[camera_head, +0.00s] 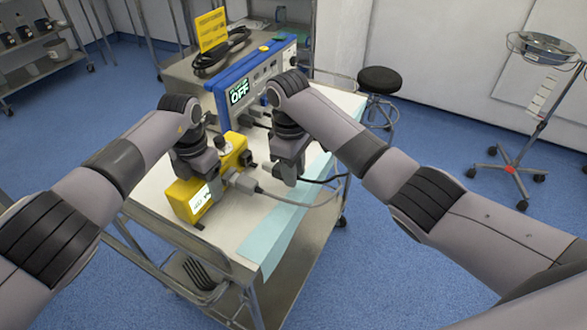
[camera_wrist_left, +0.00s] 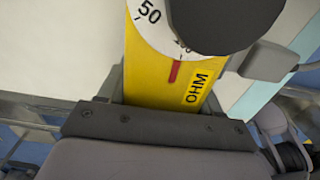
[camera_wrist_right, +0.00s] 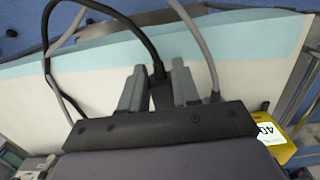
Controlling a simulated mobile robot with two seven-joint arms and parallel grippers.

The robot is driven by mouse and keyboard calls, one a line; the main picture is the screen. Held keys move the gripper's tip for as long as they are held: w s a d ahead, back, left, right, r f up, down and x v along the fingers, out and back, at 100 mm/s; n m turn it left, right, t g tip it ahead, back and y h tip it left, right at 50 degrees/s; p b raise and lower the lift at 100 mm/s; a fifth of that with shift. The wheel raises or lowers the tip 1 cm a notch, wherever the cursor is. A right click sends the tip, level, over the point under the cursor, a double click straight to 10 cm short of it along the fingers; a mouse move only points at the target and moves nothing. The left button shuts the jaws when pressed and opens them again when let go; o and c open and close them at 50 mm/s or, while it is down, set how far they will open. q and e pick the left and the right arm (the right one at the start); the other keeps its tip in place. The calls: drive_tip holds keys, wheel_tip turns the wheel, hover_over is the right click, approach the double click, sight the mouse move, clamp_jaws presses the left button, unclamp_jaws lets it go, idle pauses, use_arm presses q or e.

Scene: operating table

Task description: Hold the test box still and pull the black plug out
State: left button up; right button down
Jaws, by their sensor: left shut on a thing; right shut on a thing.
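The yellow test box (camera_head: 187,197) stands on the cart top in the head view. My left gripper (camera_head: 207,172) is shut across it from above. The left wrist view shows the box's yellow face (camera_wrist_left: 165,85) between the fingers, with a dial, a black knob and "OHM". My right gripper (camera_head: 287,178) is to the right of the box. It is shut on the black plug (camera_wrist_right: 160,92), which shows between its fingers in the right wrist view. The plug appears apart from the box, whose side shows a dark socket (camera_head: 247,158). In the head view the plug is hidden by the gripper.
A grey plug (camera_head: 243,183) sits at the box's side, its grey cable (camera_head: 310,205) looping right. The black cable (camera_wrist_right: 48,50) curves away from the black plug. A blue device (camera_head: 240,93) reading "OFF" stands behind. A pale blue strip (camera_head: 270,240) lies along the cart's edge.

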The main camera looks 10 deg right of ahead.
wheel_tip(320, 180, up, 8)
drive_tip(key=s+d, duration=0.1)
drive_tip(key=shift+s+d+f, duration=0.15)
drive_tip(key=shift+d+f, duration=0.1)
idle(0.4)
use_arm(q)
drive_tip(key=o, duration=1.4)
wheel_tip(320, 180, up, 12)
drive_tip(key=shift+r, duration=0.1)
drive_tip(key=shift+a, duration=0.15)
use_arm(e)
drive_tip(key=shift+a, duration=0.15)
